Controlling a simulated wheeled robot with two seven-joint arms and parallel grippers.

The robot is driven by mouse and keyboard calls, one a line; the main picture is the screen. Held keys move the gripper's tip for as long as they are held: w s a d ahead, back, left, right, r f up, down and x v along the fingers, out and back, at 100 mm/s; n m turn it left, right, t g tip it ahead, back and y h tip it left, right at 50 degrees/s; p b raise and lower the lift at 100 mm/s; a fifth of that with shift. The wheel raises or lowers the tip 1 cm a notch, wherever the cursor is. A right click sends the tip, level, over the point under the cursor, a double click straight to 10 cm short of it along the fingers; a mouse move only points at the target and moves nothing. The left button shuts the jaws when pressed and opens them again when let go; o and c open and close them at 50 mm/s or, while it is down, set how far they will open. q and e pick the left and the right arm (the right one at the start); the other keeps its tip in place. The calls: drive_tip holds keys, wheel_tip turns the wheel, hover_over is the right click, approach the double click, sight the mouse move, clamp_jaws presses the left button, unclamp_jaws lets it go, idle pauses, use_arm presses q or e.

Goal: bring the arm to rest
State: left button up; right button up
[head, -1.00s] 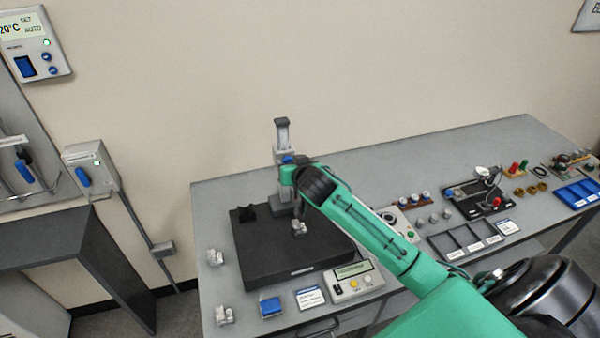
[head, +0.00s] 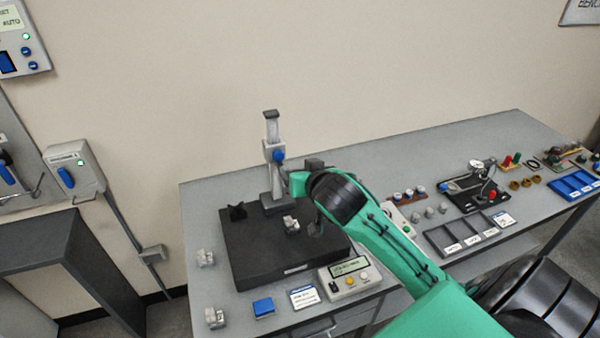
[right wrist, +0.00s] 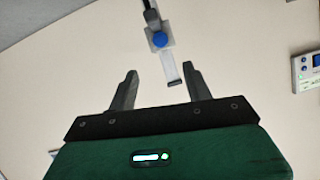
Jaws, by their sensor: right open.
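My right arm, green with a black wrist joint, reaches in from the lower right of the head view. My left gripper is out of view.
A control box with a display (head: 349,278), a blue block (head: 263,307) and a card (head: 304,298) lie in front of the plate. Grey parts (head: 206,258) lie at the left. Trays (head: 462,240) and a dial stand (head: 474,190) are to the right.

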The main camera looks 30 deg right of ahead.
idle(0.4)
drive_tip(key=s+a+f+n+g+y, duration=0.1)
drive_tip(key=s+a+f+n+g, duration=0.35)
drive_tip(key=s+f, duration=0.8)
drive_tip(key=s+a+f+n+g+y, duration=0.2)
drive_tip(key=s+a+f+g, duration=0.65)
drive_tip(key=s, duration=0.75)
wheel_tip(320, 180, down, 33)
drive_tip(key=d+t+b, duration=0.2)
drive_tip(key=s+d+f+g+b, duration=0.1)
drive_tip(key=s+d+f+b, duration=0.1)
drive_tip(key=s+f, duration=1.7)
wheel_tip(320, 180, down, 4)
drive_tip(key=shift+d+r+h, duration=0.1)
drive_tip(key=shift+d+h, duration=0.2)
drive_tip(key=shift+d, duration=0.4)
